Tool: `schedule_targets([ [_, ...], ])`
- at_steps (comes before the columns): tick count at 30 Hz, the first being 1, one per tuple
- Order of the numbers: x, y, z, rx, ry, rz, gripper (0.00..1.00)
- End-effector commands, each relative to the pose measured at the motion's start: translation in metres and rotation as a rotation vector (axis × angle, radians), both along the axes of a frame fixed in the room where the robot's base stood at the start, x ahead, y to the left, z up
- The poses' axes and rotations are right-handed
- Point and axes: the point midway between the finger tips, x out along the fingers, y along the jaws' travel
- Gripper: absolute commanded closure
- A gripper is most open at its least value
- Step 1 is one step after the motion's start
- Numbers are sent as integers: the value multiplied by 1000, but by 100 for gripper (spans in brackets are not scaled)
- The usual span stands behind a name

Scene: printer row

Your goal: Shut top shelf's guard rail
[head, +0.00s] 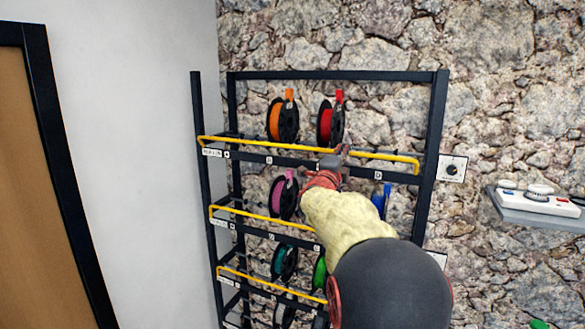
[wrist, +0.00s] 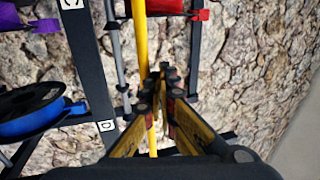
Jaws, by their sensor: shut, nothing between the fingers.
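The top shelf's yellow guard rail (head: 270,144) runs across the front of the black rack, a little above the shelf's front edge. Its right end bends down near the right post. I cannot tell exactly how far it is swung. My gripper (head: 343,151) is at the rail, right of its middle, with its fingers shut and nothing between them. In the wrist view the rail (wrist: 141,45) passes just left of the closed fingertips (wrist: 163,78) and partly behind the fingers. I cannot tell whether they touch.
An orange spool (head: 283,120) and a red spool (head: 330,123) hang above the top rail. Lower shelves have yellow rails (head: 260,219) and more spools. A wall dial (head: 453,168) and a grey ledge (head: 540,217) are at right. Clear wall lies left of the rack.

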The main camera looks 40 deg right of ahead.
Motion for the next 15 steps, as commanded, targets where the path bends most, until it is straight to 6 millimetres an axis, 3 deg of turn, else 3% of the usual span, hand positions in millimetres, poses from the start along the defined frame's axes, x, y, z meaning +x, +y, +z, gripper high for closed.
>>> schedule_targets([
  [15, 7, -15, 1, 3, 2, 0, 100],
])
